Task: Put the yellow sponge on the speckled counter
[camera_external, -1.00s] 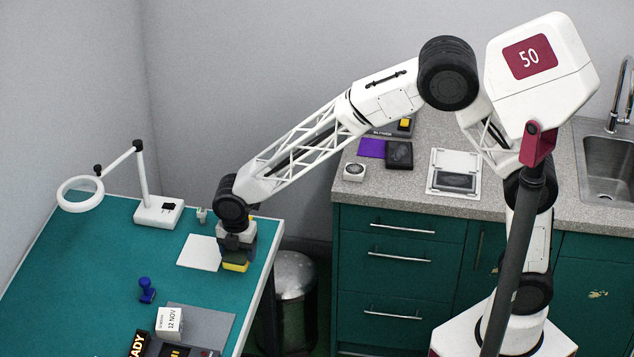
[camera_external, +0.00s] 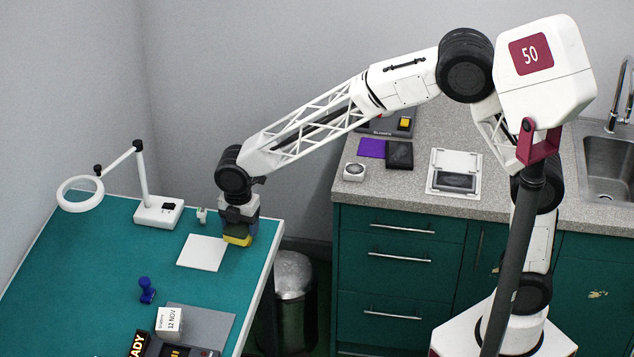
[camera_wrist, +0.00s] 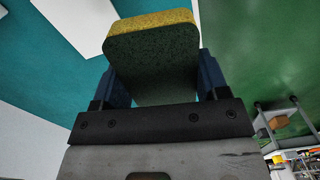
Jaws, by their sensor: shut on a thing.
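The yellow sponge (camera_wrist: 150,58) has a dark green scouring side and a yellow edge. My gripper (camera_external: 239,226) is shut on the sponge, with one blue finger on each side of it in the wrist view. In the external view the sponge's yellow part (camera_external: 237,240) shows below my fingers, over the right part of the teal table (camera_external: 90,260). It looks held a little above the table top.
A white sheet (camera_external: 202,252) lies left of my gripper, and a ring lamp (camera_external: 158,212) stands behind it. On the counter are a purple sheet (camera_external: 371,148), a black box (camera_external: 399,155), a white-framed tray (camera_external: 455,172) and a sink (camera_external: 608,165). A bin (camera_external: 293,300) stands in the gap.

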